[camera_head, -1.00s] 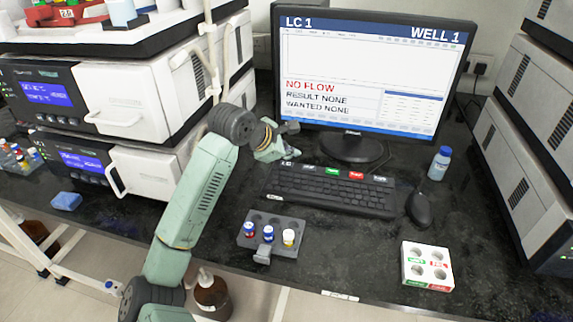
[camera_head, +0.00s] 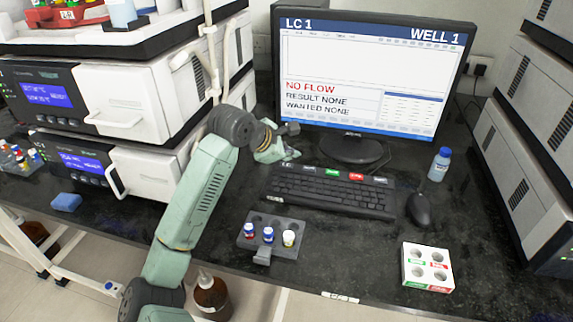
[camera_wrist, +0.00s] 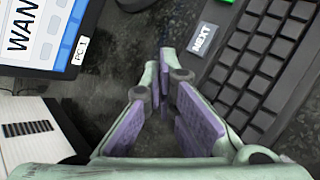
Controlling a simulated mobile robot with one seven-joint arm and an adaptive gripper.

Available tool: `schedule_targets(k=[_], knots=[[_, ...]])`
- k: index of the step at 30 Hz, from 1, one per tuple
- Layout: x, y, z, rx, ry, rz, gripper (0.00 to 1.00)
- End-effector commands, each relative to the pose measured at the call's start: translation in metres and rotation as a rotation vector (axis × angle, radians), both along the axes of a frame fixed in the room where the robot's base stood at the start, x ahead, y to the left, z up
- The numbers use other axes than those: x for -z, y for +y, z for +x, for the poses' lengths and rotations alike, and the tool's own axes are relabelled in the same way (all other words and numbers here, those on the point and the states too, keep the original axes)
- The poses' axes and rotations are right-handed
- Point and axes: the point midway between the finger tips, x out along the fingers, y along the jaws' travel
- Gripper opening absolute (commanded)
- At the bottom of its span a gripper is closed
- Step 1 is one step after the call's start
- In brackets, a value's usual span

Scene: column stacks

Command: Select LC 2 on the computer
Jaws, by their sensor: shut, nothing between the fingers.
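The monitor (camera_head: 370,65) reads LC 1 at top left and WELL 1 at top right, with NO FLOW in red, RESULT NONE and WANTED NONE. The black keyboard (camera_head: 330,193) lies in front of it, with a row of labelled keys along its back edge, one green (camera_head: 332,172) and one red (camera_head: 355,176). My gripper (camera_head: 292,155) is at the keyboard's back left corner, shut and empty. In the wrist view its fingertips (camera_wrist: 169,66) are left of a grey key marked NEXT (camera_wrist: 202,38). I cannot tell whether they touch anything.
A mouse (camera_head: 419,208) and a blue-capped bottle (camera_head: 440,164) are right of the keyboard. A grey vial rack (camera_head: 262,249) and a white well block (camera_head: 427,267) stand in front. Stacked instruments (camera_head: 130,100) fill the left. The monitor base (camera_head: 350,150) is close to my gripper.

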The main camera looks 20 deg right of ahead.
Motion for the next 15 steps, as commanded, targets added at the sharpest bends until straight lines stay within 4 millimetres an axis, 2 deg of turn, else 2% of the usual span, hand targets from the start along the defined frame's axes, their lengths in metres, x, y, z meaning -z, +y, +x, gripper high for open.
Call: schedule_targets(k=[15], knots=[[0.0096,0.0002,0.0002,-0.001,0.000,0.001,0.00]])
